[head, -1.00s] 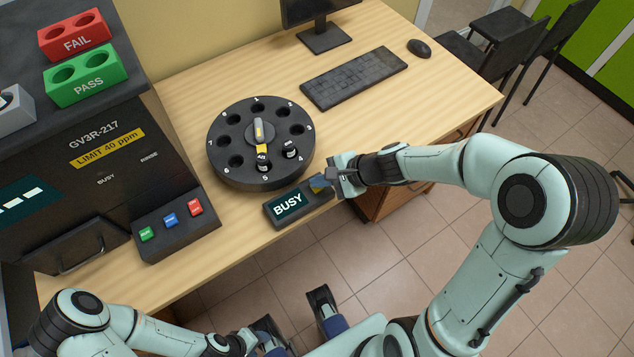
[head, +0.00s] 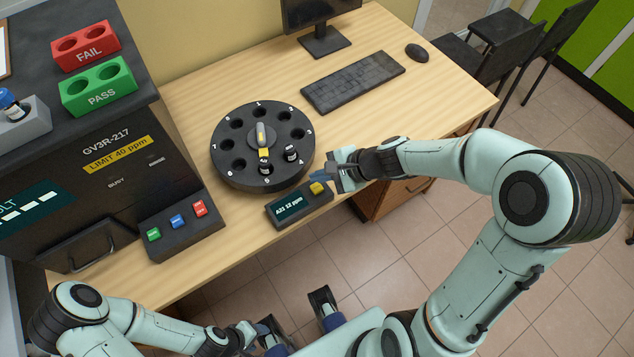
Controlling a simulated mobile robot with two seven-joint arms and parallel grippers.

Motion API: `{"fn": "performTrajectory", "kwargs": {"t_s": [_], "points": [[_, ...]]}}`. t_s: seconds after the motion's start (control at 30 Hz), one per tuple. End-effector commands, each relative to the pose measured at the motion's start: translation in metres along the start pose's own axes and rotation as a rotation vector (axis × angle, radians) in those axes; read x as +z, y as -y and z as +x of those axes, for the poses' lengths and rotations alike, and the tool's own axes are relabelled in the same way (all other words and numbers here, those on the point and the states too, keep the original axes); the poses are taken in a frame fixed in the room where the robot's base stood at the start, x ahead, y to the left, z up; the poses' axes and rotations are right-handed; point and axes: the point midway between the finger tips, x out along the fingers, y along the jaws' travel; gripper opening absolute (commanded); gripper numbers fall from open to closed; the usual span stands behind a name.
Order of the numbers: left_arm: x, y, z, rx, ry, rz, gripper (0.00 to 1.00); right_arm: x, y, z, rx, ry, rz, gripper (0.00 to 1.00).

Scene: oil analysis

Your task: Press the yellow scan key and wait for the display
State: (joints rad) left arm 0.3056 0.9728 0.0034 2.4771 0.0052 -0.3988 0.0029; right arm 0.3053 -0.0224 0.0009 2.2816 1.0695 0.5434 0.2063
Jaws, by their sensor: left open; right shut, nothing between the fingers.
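The yellow scan key (head: 318,188) sits on the right end of a small dark scanner box at the desk's front edge. Its display (head: 290,208) shows small text that looks like "A21 12 ppm". My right gripper (head: 330,173) is shut and empty, just above and to the right of the key, apart from it. My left gripper (head: 295,328) is open and empty, low in the picture in front of the desk. The black carousel (head: 228,172) stands behind the scanner, with two vials in its front holes and a yellow-tipped pointer at its centre.
The analyser (head: 60,190) stands on the left, with green, blue and red keys on its front panel (head: 178,225). Red FAIL (head: 88,58) and green PASS (head: 100,97) racks sit on top, beside a grey holder with a blue-capped vial (head: 12,105). A keyboard (head: 353,82) lies behind.

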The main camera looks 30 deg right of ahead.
Motion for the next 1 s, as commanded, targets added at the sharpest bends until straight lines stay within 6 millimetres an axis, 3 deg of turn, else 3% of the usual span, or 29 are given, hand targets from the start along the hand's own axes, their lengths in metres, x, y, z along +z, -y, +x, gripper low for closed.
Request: {"fn": "performTrajectory", "kwargs": {"t_s": [0.27,1.0], "points": [[-0.002,-0.009,-0.024,0.003,-0.008,0.003,0.55,0.014,0.015,-0.019,-0.001,0.0,0.001,0.0],[-0.002,-0.009,-0.023,0.003,-0.007,0.003,0.55,0.013,0.013,-0.018,0.0,0.0,0.001,0.0]]}}
